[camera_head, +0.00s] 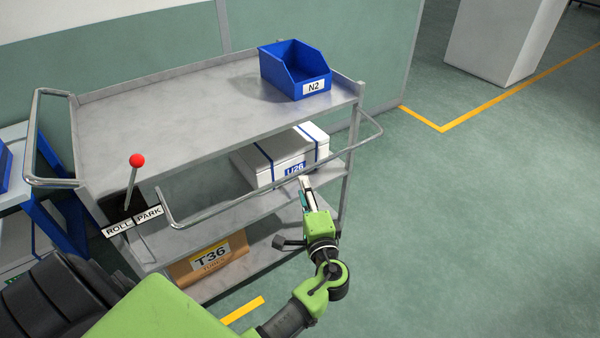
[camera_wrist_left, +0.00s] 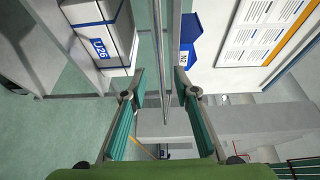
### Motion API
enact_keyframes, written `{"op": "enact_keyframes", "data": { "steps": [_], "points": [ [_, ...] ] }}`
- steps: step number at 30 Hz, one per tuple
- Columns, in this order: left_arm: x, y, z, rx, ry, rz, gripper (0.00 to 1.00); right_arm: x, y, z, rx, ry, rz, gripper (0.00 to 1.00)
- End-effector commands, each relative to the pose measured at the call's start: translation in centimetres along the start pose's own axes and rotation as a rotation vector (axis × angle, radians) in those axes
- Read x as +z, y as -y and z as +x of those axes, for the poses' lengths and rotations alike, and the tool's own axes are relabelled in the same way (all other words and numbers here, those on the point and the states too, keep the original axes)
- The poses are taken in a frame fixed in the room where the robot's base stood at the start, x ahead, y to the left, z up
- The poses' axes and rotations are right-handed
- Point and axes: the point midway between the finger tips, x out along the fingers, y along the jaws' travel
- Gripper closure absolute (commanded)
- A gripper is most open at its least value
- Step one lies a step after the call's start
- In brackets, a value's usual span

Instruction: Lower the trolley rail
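The grey trolley (camera_head: 160,120) stands in front of me. Its long front rail (camera_head: 245,196) is a metal bar that juts out along the near side, around the height of the top shelf. My left gripper (camera_head: 305,184) is just below the rail toward its right part, fingers pointing at it. In the left wrist view the gripper (camera_wrist_left: 160,84) is open, and the rail (camera_wrist_left: 163,60) runs between its two fingers in the picture; I cannot tell if they touch it. My right gripper is not in view.
The top shelf holds a blue bin N2 (camera_head: 281,75); the middle shelf holds a white box U26 (camera_head: 265,165). A carton T36 (camera_head: 205,266) is on the bottom shelf. A red-knobbed lever (camera_head: 137,161) stands by a ROLL/PARK plate (camera_head: 135,220).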

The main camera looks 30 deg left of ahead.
Motion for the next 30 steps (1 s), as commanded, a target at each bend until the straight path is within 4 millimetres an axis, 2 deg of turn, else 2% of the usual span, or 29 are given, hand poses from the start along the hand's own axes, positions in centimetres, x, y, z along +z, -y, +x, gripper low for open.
{"op": "enact_keyframes", "data": {
  "steps": [3,10,15,24,27,30],
  "points": [
    [0.0,0.1,2.7,-0.002,0.001,0.000,0.72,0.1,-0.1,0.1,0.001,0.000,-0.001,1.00],
    [0.0,-0.1,6.3,-0.001,0.001,0.001,0.72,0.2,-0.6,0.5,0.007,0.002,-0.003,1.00],
    [-0.1,-0.1,7.5,0.001,-0.001,0.000,0.72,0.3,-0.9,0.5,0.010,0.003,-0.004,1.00],
    [0.0,-0.1,7.6,0.002,-0.001,0.000,0.72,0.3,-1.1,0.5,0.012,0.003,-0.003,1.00],
    [0.0,-0.1,7.6,0.002,-0.001,0.000,0.98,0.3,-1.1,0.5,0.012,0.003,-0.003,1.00],
    [0.0,-0.1,7.6,0.002,-0.001,0.000,1.00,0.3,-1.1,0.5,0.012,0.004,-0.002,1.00]
  ]
}}
